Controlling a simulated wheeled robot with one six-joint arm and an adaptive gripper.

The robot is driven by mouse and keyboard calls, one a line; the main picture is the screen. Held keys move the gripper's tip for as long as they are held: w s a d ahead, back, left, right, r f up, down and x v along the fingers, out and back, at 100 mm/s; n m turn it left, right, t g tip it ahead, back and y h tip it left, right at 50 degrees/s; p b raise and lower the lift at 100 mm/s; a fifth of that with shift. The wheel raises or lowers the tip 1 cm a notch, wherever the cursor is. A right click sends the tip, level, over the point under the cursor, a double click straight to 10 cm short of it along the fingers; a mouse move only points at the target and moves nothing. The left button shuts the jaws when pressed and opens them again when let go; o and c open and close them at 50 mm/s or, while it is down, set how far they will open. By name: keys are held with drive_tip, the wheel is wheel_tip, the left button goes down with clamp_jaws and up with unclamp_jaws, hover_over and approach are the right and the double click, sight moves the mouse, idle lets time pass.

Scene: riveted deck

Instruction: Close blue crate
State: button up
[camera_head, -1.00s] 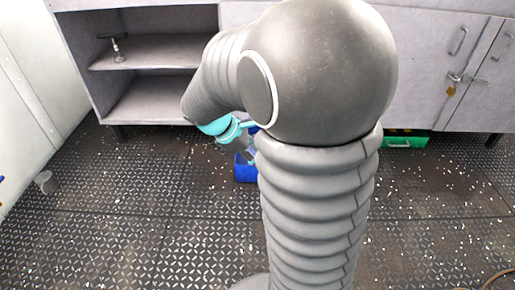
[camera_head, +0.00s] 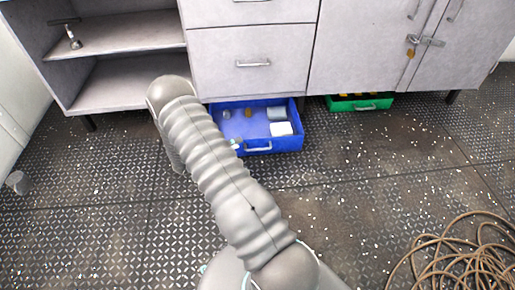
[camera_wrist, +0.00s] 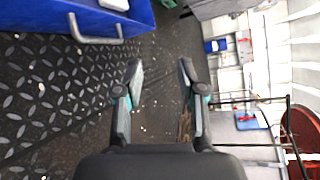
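The blue crate (camera_head: 285,146) sits on the deck under the cabinet drawers, pulled partly out, with its open top showing several small items inside. Its pale handle (camera_head: 258,149) is on the front face. In the wrist view the blue crate (camera_wrist: 135,20) is at the upper left, with its handle (camera_wrist: 95,36) clear of my fingers. My gripper (camera_wrist: 160,72) is open, with nothing between its fingers, beside the crate's front. In the head view my gripper is mostly hidden behind my arm; only a small part shows near the crate's front left corner.
A green crate (camera_head: 345,105) sits under the cabinet to the right. An open shelf (camera_head: 125,85) stands at the left with a small item on it. A padlock (camera_head: 411,53) hangs on the right doors. Coiled hose (camera_head: 460,262) lies at the lower right. The deck between is clear.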

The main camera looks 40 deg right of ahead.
sight(258, 149)
wheel_tip(258, 149, down, 13)
drive_tip(key=n+t+p, duration=0.1)
drive_tip(key=n+t, duration=0.3)
drive_tip(key=n, duration=0.4)
drive_tip(key=shift+h, duration=0.3)
drive_tip(key=x, duration=0.9)
drive_tip(key=s+x, duration=0.1)
drive_tip(key=x, duration=0.3)
drive_tip(key=shift+d+f, duration=0.15)
drive_tip(key=shift+d, duration=0.2)
clamp_jaws()
